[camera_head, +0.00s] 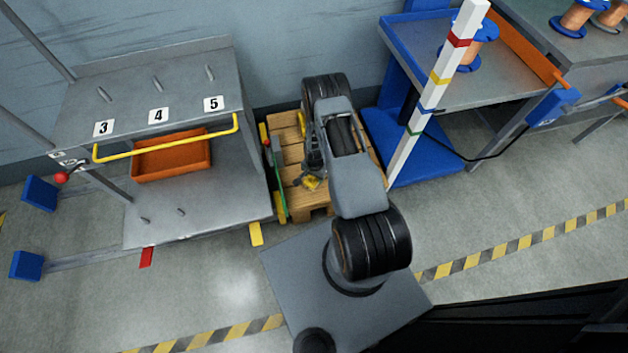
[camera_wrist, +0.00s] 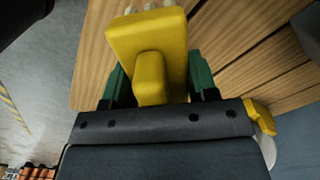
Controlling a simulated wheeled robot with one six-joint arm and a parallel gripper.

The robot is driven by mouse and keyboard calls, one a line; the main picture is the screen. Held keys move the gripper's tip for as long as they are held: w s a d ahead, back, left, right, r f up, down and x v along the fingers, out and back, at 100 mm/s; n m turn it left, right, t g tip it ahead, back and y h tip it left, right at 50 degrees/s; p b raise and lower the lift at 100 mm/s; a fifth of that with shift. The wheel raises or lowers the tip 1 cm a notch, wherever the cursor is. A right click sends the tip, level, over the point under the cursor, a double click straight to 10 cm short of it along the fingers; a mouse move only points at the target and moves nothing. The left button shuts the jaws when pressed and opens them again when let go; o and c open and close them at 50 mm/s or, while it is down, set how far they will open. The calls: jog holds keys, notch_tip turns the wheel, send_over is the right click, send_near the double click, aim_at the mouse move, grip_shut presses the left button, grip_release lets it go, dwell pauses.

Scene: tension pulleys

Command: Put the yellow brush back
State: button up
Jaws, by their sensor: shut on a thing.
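The yellow brush (camera_wrist: 147,38) fills the upper middle of the wrist view, with pale bristle tufts along its far edge. My gripper (camera_wrist: 156,84) is shut on its yellow grip, with a dark green finger on each side. The brush is over wooden planks (camera_wrist: 245,40); I cannot tell whether it touches them. In the head view, a small yellow shape (camera_head: 311,183) shows over the wooden pallet (camera_head: 291,200) beside my arm. It may be the brush, but it is too small to be sure.
A grey shelf cart (camera_head: 130,90) numbered 3, 4, 5 holds an orange bin (camera_head: 170,156) to the left. A blue-framed table (camera_head: 480,90) and striped post (camera_head: 432,95) stand to the right. Another yellow part (camera_wrist: 261,115) sits right of my gripper.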

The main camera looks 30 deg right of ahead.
aim_at(314, 179)
jog(key=shift+w+f, duration=0.45)
jog(key=shift+f, duration=0.1)
jog(key=shift+f+b, duration=0.65)
jog(key=shift+f, duration=0.75)
jog(key=shift+f, duration=0.15)
jog(key=o, duration=1)
jog(key=shift+c, duration=0.2)
